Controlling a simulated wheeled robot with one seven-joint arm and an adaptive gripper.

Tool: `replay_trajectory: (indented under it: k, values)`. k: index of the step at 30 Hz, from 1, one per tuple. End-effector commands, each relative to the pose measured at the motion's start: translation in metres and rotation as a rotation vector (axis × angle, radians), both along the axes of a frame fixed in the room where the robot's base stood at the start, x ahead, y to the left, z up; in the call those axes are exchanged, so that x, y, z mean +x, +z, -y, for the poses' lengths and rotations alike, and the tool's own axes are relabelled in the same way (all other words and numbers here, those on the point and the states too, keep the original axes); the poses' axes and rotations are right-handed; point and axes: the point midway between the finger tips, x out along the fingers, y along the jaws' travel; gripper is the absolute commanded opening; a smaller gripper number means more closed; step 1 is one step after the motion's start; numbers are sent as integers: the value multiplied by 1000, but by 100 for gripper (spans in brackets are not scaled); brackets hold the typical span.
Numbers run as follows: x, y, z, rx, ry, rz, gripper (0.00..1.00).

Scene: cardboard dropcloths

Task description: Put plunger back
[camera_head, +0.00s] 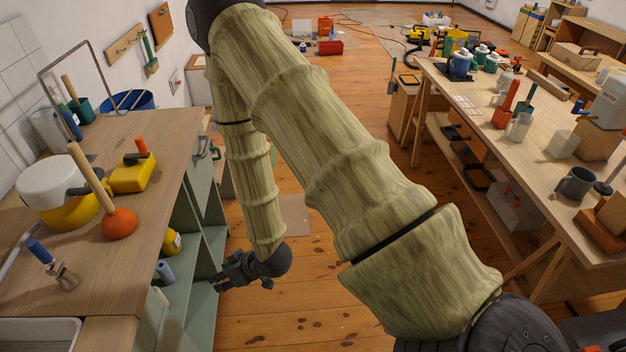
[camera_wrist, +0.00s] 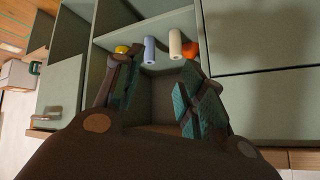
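The plunger (camera_head: 118,223) has an orange rubber cup and a pale wooden handle. It stands cup down on the wooden counter (camera_head: 155,135) at the left, near the counter's right edge, with the handle leaning up and left. My gripper (camera_head: 218,281) hangs low over the floor, right of and below the counter, beside the green shelf cabinet (camera_head: 205,240). It is apart from the plunger. In the wrist view my gripper (camera_wrist: 158,88) has its two fingers spread with nothing between them, facing the cabinet's open compartments. The plunger on the counter does not show there.
A yellow-and-white pot (camera_head: 55,190), a yellow box (camera_head: 133,174) and a blue-handled tool (camera_head: 52,262) share the counter. Blue (camera_wrist: 150,50) and cream (camera_wrist: 175,45) cylinders and an orange item (camera_wrist: 190,49) sit in the cabinet. A cluttered workbench (camera_head: 480,110) stands right; floor lies between.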

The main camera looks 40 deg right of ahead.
Motion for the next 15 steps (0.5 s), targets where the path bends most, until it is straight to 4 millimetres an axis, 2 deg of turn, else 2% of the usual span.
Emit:
replay_trajectory:
  k: [1, 3, 5, 6, 9, 12, 15]
  values:
    - [-33, -27, 7, -34, -34, -91, 40]
    - [-77, -57, 19, -85, -81, -208, 40]
    - [-116, -77, 28, -128, -119, -309, 40]
    - [-142, -89, 34, -156, -144, -374, 40]
    - [-202, -109, 47, -220, -195, -516, 40]
    - [-247, -118, 57, -269, -232, -623, 40]
    - [-276, -121, 62, -298, -256, -690, 40]
